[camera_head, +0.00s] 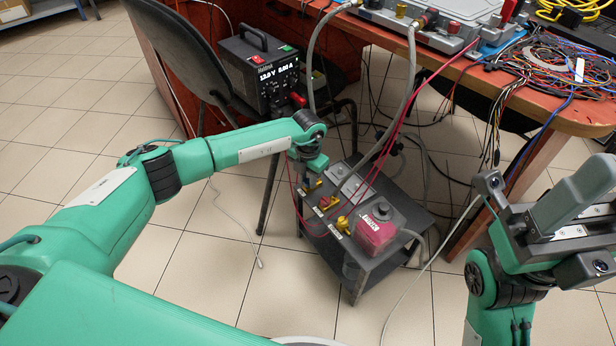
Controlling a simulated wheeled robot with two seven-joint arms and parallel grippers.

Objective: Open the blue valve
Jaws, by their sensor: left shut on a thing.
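A small dark cart (358,275) stands on the floor below the table. A row of valves is on its top: a red-handled valve (326,203) in the middle and a yellow-handled valve (343,222) nearer to me. My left gripper (311,178) reaches down at the far end of this row. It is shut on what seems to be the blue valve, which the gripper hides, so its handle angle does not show. My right gripper (545,215) is raised at the right edge, away from the cart. Its finger gap is unclear.
A pink-filled tank (376,230) sits on the cart beside the valves. Grey hoses (408,95) and thin red wires run from the table to the cart. A power supply (262,70) and a chair (180,50) stand behind. The orange table (455,85) bounds the right.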

